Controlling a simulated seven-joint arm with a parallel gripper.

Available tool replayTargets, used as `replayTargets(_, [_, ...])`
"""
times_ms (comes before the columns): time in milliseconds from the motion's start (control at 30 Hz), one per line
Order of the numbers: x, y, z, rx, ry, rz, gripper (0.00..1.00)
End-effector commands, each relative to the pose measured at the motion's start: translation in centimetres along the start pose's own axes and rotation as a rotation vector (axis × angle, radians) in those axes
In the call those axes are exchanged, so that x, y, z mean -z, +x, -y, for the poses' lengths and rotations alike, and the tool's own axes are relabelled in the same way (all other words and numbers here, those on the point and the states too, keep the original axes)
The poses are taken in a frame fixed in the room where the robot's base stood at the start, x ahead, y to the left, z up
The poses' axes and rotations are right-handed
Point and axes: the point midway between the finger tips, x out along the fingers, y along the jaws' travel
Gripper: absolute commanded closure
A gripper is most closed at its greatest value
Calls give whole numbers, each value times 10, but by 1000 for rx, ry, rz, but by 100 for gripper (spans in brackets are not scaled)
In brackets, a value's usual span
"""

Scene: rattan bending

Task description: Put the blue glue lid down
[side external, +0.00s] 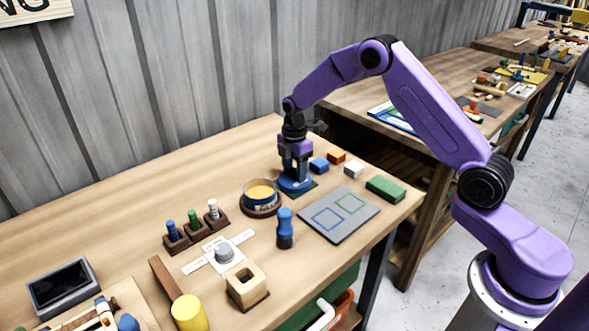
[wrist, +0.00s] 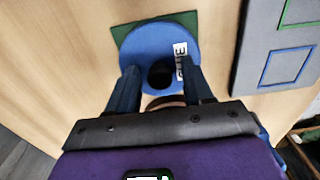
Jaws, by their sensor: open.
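The blue glue lid (side external: 294,187) is a round disc lying flat at the back right of the bench. In the wrist view the lid (wrist: 150,43) carries a white label reading GLUE and has a dark round knob or hole at its middle. It rests on a green square mat (wrist: 125,33), whose corners show past its rim. My gripper (side external: 296,172) points straight down over the lid. In the wrist view my gripper (wrist: 158,76) is open, with one finger on each side of the dark centre. I cannot tell whether the fingers touch it.
An open glue pot (side external: 262,193) with yellow contents stands just left of the lid. A grey board (side external: 340,222) with blue and green outlines lies in front. A blue block (side external: 319,165) and an orange block (side external: 337,157) sit close behind at the right. A blue bottle (side external: 285,229) stands in front.

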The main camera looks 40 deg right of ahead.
Motion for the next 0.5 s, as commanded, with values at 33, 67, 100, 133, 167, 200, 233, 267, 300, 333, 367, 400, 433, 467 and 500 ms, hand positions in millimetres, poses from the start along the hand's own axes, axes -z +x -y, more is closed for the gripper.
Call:
replayTargets(33, [0, -1, 0, -1, 0, 0, 49])
replayTargets(67, [0, -2, 0, -1, 0, 0, 49])
replayTargets(100, [0, -4, 0, -1, 0, 0, 49])
replayTargets(133, [0, -7, 0, -2, 0, 0, 49])
replayTargets(167, [0, -10, 0, -1, 0, 0, 49])
replayTargets(200, [0, -15, -1, -3, 0, 0, 49])
replayTargets(233, [0, -20, -1, -4, 0, 0, 49])
replayTargets(267, [0, -25, -1, -4, 0, 0, 49])
replayTargets(300, [0, -32, -1, -5, 0, 0, 49])
replayTargets(333, [0, -38, -1, -5, 0, -1, 49])
replayTargets(367, [0, -44, -1, -5, -1, 0, 49])
replayTargets(400, [0, -53, -1, -6, -1, -1, 49])
replayTargets(433, [0, -59, -1, -5, 0, -1, 49])
replayTargets(467, [0, -66, -1, -6, 0, -1, 49])
replayTargets(500, [0, -73, -1, -6, 0, -1, 49])
